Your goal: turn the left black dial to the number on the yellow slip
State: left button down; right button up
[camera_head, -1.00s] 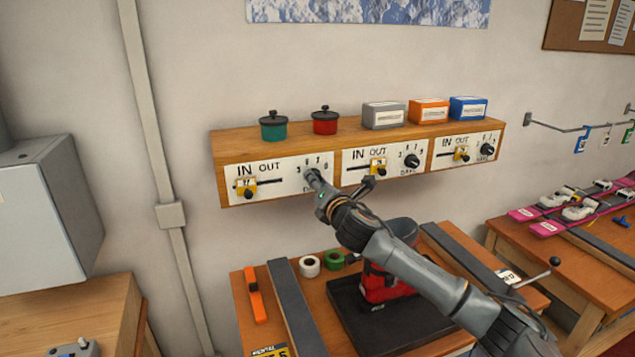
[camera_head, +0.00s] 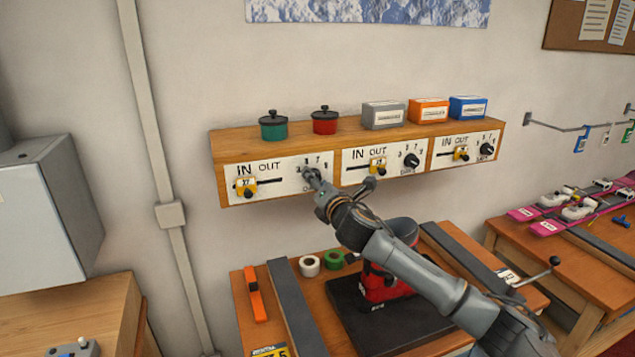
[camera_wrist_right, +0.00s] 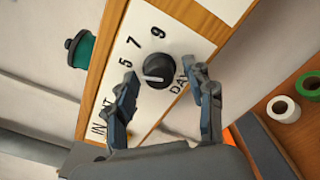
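The left black dial (camera_wrist_right: 160,68) sits on a white panel marked 5, 7, 9 in the right wrist view. Its white mark points left, a little below the 5. My right gripper (camera_wrist_right: 160,74) is open, one finger on each side of the dial, with visible gaps. In the head view my right gripper (camera_head: 309,175) reaches the left panel (camera_head: 278,176) and covers most of the dial. A yellow slip (camera_head: 270,351) with a 5 lies at the bottom edge, partly cut off. My left gripper is not in view.
The wooden shelf box (camera_head: 218,170) carries two more dial panels to the right, each with a slider. Pots and small boxes stand on top. A bench below holds an orange tool (camera_head: 256,294), tape rolls (camera_head: 310,265) and a red device (camera_head: 385,284).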

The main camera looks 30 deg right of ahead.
jog(key=v, duration=1.2)
dwell(0.3)
